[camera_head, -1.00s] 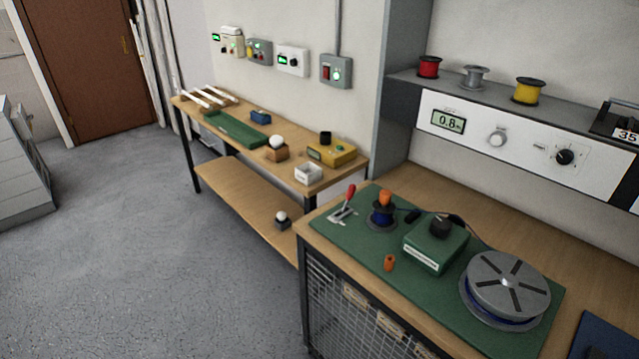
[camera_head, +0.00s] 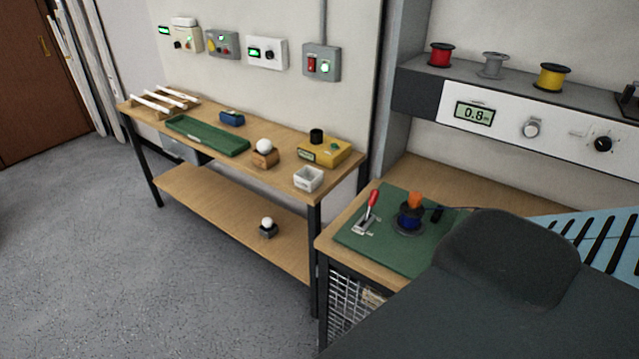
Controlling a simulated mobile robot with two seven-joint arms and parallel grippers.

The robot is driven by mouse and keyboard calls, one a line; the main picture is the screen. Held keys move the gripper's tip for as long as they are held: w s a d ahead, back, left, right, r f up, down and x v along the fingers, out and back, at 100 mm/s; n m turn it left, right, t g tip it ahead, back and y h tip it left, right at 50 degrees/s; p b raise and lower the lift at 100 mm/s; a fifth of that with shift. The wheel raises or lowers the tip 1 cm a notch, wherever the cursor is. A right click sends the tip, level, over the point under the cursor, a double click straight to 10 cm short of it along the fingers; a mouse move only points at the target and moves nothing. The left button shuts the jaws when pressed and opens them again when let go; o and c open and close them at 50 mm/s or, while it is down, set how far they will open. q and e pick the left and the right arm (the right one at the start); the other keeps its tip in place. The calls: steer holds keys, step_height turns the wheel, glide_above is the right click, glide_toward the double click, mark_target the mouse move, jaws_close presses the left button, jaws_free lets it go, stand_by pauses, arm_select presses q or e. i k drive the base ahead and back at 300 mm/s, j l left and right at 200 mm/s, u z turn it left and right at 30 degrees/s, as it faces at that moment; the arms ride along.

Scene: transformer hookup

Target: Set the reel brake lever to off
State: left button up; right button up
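The reel brake lever (camera_head: 372,201) has a red handle on a small pale slotted base plate (camera_head: 366,226). It sits at the left end of the green mat (camera_head: 398,255) on the near workbench, its handle raised and tilted a little to the right. Beside it on the right stands a small blue wire reel (camera_head: 409,219) with an orange top (camera_head: 414,200). A large dark arm part of mine covers the lower right and hides the rest of the mat. Neither gripper's fingers show, and nothing is touching the lever.
A second wooden bench (camera_head: 235,190) stands at the left with a green tray (camera_head: 207,135), a yellow box (camera_head: 324,153) and a white box (camera_head: 308,179). Coloured spools sit on the shelf above a panel with a display (camera_head: 474,113). Floor at the left is clear.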

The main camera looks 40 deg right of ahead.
mark_target(374, 194)
steer(key=i+j+u, duration=0.15)
steer(key=i, duration=0.45)
steer(key=i+j+u, duration=0.15)
steer(key=i, duration=0.45)
steer(key=i+z, duration=0.25)
steer(key=z, duration=0.15)
steer(key=i+j+z, duration=0.1)
steer(key=i+z, duration=0.15)
steer(key=z, duration=0.15)
steer(key=i+j+z, duration=0.15)
steer(key=z, duration=0.25)
steer(key=i+z, duration=0.15)
steer(key=z, duration=0.3)
steer(key=i+j+z, duration=0.1)
steer(key=z, duration=0.35)
steer(key=i+j+z, duration=0.1)
steer(key=z, duration=0.3)
steer(key=j+z, duration=0.2)
steer(key=z, duration=0.25)
steer(key=i+j+z, duration=0.1)
steer(key=j+z, duration=0.15)
steer(key=z, duration=0.2)
steer(key=j+z, duration=0.15)
steer(key=z, duration=0.3)
steer(key=j+z, duration=0.35)
steer(key=z, duration=0.15)
steer(key=j+z, duration=0.45)
steer(key=i+l, duration=0.05)
